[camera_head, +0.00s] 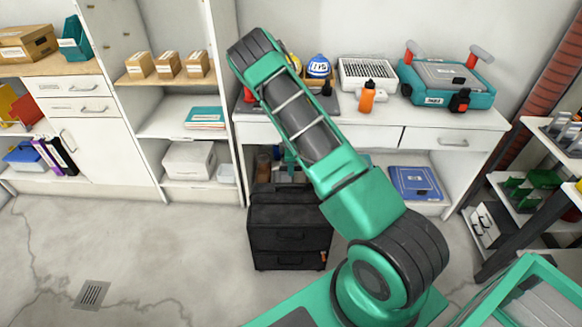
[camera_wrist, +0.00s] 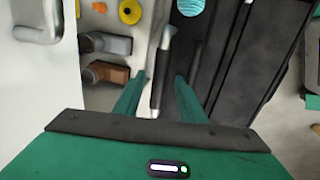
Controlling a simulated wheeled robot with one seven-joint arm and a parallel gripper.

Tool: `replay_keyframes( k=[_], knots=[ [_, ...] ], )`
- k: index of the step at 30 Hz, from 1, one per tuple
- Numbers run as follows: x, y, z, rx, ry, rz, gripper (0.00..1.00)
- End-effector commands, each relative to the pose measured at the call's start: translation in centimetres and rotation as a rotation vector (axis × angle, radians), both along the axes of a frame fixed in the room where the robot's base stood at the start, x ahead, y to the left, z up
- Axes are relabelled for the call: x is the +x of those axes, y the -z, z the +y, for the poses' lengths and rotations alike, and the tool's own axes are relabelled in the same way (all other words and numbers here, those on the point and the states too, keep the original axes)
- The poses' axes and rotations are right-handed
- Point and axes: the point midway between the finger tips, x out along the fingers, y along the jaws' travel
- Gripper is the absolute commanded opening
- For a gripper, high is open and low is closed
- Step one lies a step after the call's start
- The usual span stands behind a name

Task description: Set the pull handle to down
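A black tool case (camera_head: 290,232) stands on the floor in front of the white workbench. In the wrist view its dark body (camera_wrist: 245,65) fills the right side. A narrow grey bar that looks like the pull handle (camera_wrist: 160,78) stands out at the case's left edge, between my fingers. My gripper (camera_wrist: 160,88) is open, with one green finger on each side of the bar. A gap shows on the left; whether the right finger touches anything, I cannot tell. In the head view my arm covers part of the bench, and the gripper and handle are not clear.
The white workbench (camera_head: 370,137) stands behind the case, with an orange bottle (camera_head: 367,98) and a teal toolbox (camera_head: 447,82) on top. A white shelf unit (camera_head: 185,130) is on the left, a metal rack (camera_head: 530,190) on the right. The floor (camera_head: 150,250) left of the case is clear.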

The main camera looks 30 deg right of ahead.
Motion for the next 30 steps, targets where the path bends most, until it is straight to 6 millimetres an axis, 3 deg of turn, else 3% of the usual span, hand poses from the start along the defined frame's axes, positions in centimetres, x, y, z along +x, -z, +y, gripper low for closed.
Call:
replay_keyframes(
  k=[3, 8, 14, 23, 30],
  knots=[
    [0.0, 0.0, 0.0, 0.000, 0.000, 0.000, 0.37],
    [0.0, 0.0, 0.0, 0.000, 0.000, 0.000, 0.00],
    [-0.1, 0.3, 0.0, 0.001, 0.000, 0.002, 0.00],
    [-0.1, 4.3, 0.0, 0.002, 0.000, 0.003, 0.00],
    [-0.2, 4.6, 0.1, 0.001, 0.000, 0.004, 0.00]
  ],
)
